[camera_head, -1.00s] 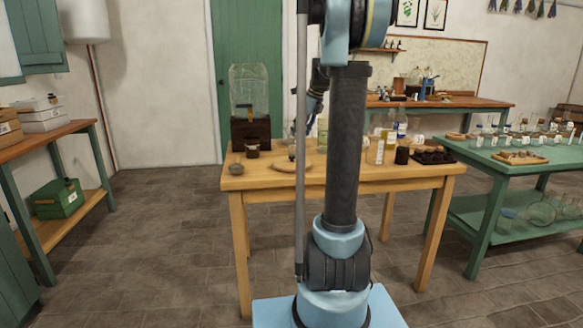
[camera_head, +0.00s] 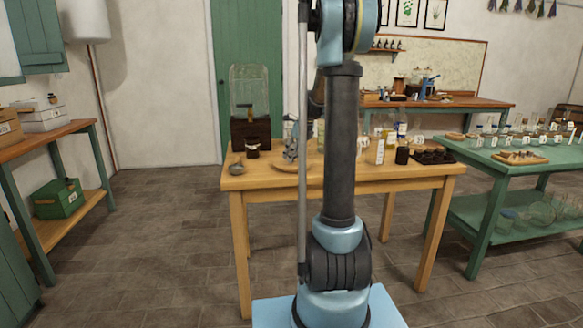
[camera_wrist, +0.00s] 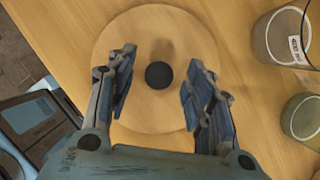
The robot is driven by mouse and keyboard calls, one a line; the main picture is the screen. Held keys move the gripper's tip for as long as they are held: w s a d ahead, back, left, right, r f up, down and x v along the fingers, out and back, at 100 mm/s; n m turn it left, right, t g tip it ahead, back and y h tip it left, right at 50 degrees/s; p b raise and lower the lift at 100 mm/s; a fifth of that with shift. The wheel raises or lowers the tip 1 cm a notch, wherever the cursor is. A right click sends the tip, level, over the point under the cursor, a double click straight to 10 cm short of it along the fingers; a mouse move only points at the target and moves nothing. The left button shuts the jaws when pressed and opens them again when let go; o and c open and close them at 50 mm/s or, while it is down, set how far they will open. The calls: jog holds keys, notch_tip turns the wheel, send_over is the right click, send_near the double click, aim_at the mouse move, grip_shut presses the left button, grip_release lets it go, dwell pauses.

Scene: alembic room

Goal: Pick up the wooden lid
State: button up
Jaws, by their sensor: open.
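The wooden lid (camera_wrist: 150,35) is a round, pale wood disc with a dark round knob (camera_wrist: 159,75) at its middle. It lies on the wooden table, and in the head view the lid (camera_head: 284,166) shows near the table's left front part, partly hidden by my arm. My gripper (camera_wrist: 157,88) is open above the lid, with one finger on each side of the knob. The fingers look apart from the knob. In the head view my gripper (camera_head: 290,153) is small and just over the lid.
Glass jars (camera_wrist: 278,38) stand close to the lid's right in the wrist view. Bottles (camera_head: 380,151) and a dark rack (camera_head: 433,157) stand at the right.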

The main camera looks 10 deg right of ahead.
jog(key=shift+f, duration=0.15)
grip_shut()
